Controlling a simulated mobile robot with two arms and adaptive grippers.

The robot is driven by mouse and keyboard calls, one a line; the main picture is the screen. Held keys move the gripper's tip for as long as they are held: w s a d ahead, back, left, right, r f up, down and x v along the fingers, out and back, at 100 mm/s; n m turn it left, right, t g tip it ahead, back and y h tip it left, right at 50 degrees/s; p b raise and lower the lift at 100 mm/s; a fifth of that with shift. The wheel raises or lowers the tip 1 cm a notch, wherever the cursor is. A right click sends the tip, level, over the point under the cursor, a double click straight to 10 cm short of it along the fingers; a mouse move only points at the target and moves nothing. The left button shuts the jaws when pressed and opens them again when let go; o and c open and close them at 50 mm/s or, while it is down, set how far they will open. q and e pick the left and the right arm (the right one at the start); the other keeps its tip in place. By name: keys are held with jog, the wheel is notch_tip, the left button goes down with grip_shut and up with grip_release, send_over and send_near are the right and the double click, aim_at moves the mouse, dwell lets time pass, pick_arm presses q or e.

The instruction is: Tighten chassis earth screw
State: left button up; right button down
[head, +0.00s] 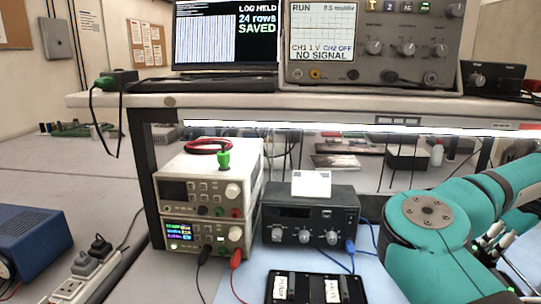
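No chassis earth screw can be made out in the head view. A dark instrument box (290,214) with knobs stands on the bench, with blue leads (349,246) plugged in at its lower right. A white card (311,184) sits on top of it. A black case (316,293) with two white labels lies in front, cut off by the bottom edge. My teal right arm (428,250) bends down at the right. Its gripper's fingers cannot be made out, so its hold is unclear. My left gripper is not in view.
Two stacked power supplies (190,215) stand left of the instrument box, with black and red leads running forward. A shelf (350,113) above carries a monitor (225,38) and an oscilloscope (375,40). A power strip (85,280) and a blue box (35,245) are at lower left.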

notch_tip(320, 180, up, 6)
jog(key=p, duration=0.3)
jog(key=shift+p, duration=0.4)
notch_tip(320, 180, down, 6)
jog(key=w+d+n+g+h+p, duration=0.1)
jog(key=w+d+n+g, duration=0.1)
jog(key=n, duration=0.4)
jog(key=shift+w+g, duration=0.15)
jog(key=shift+g, duration=0.15)
